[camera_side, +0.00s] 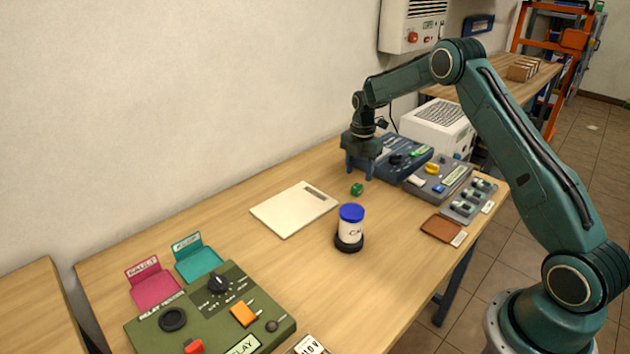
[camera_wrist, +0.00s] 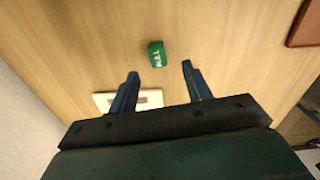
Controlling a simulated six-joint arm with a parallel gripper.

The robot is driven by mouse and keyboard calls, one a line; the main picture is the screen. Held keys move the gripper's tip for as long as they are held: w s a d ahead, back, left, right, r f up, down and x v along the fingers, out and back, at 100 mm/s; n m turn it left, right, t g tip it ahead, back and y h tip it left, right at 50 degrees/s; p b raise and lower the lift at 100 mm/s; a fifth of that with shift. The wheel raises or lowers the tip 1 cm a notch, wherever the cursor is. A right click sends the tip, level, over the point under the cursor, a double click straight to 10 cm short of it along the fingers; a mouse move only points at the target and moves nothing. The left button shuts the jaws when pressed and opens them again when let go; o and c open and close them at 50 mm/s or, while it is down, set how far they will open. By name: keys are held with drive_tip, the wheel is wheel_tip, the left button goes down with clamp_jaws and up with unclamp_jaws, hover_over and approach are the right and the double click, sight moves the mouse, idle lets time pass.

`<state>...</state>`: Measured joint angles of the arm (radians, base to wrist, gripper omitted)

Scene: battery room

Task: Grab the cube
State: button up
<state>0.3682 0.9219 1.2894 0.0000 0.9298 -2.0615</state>
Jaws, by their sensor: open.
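The green cube (camera_side: 357,189) lies on the wooden table, between the white board and the blue device. In the wrist view the cube (camera_wrist: 157,54) has pale lettering on one face and lies ahead of the fingertips, roughly between their lines. My gripper (camera_side: 362,172) is above the table, just behind and near the cube in the side view. In the wrist view my gripper's (camera_wrist: 160,68) two blue fingers are apart with nothing between them. The cube is outside the fingers; I cannot tell the exact height above the table.
A white board (camera_side: 293,209) lies left of the cube. A blue-lidded jar (camera_side: 351,225) stands on a black base in front. Blue and grey panels (camera_side: 440,176) are close on the right, with a brown pad (camera_side: 442,228). A green relay panel (camera_side: 210,312) is at front left.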

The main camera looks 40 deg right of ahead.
sight(357, 186)
drive_tip(key=shift+f, duration=0.1)
drive_tip(key=shift+w+d+f, duration=0.1)
drive_tip(key=shift+w+f, duration=0.05)
drive_tip(key=shift+f, duration=2.35)
drive_tip(key=shift+c, duration=0.2)
drive_tip(key=c, duration=1)
